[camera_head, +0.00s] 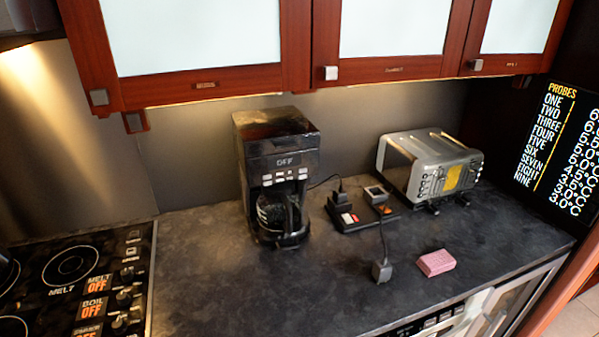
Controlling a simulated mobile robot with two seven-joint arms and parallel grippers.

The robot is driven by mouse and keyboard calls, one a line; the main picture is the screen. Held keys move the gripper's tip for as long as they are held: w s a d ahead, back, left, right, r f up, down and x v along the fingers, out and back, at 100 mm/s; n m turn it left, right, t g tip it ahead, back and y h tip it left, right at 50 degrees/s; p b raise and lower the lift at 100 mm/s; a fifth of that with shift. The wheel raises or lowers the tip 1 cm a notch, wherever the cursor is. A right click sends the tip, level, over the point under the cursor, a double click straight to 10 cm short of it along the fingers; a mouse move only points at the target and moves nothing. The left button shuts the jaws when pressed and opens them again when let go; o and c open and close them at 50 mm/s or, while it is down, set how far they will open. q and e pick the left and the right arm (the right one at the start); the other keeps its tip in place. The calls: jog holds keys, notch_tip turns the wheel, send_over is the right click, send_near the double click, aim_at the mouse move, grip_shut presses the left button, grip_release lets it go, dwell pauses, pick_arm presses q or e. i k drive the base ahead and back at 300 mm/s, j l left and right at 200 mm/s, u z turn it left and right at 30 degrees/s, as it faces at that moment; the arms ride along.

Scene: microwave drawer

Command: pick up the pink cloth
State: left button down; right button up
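A small pink block-shaped item (436,263), which looks like the folded pink cloth, lies on the dark countertop (330,300) near its front edge, right of centre. Nothing touches it. Neither of my grippers shows in the head view, so I cannot see whether they are open or shut.
A black coffee maker (272,150) stands at the back centre, a silver toaster (428,165) at the back right. A power strip (350,215) and a dark plug on a cord (381,271) lie between them and the cloth. A stove (70,265) is at left; cabinets (390,70) hang above.

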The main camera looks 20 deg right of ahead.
aim_at(437, 262)
jog(key=z, duration=0.45)
jog(key=l+z, duration=0.15)
jog(key=z, duration=0.75)
